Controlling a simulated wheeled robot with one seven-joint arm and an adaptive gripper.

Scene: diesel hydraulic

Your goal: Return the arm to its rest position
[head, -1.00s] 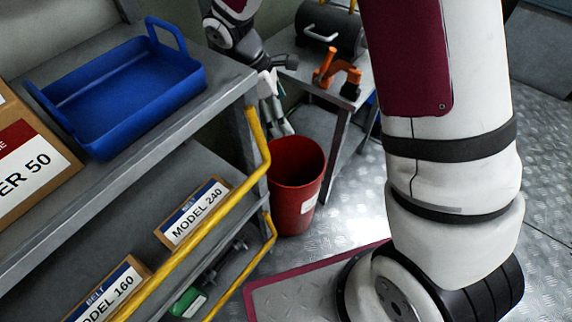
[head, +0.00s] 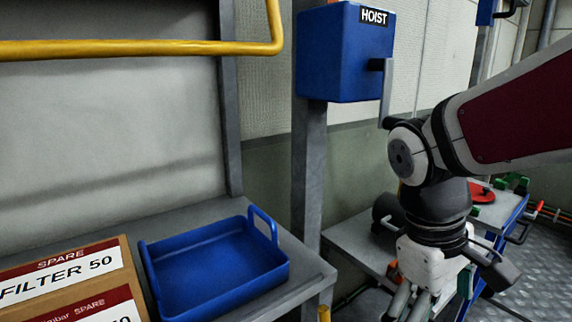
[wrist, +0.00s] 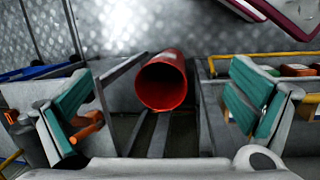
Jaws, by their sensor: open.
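My gripper (head: 413,303) hangs at the end of my arm at the lower right of the head view, pointing down, its fingers partly cut off by the lower edge. In the wrist view my gripper (wrist: 162,98) shows two green-padded fingers wide apart with nothing between them. A red bucket (wrist: 163,82) shows beyond and below the fingers, apart from them. My arm comes in from the right edge of the head view, with its wrist bent downward in front of the workbench.
A blue tray (head: 215,258) and filter boxes (head: 65,272) stand on the grey shelf at left. A blue hoist box (head: 345,55) is on a post left of my arm. A workbench (head: 352,240) lies behind my gripper. An orange tool (wrist: 88,128) shows beside the left finger.

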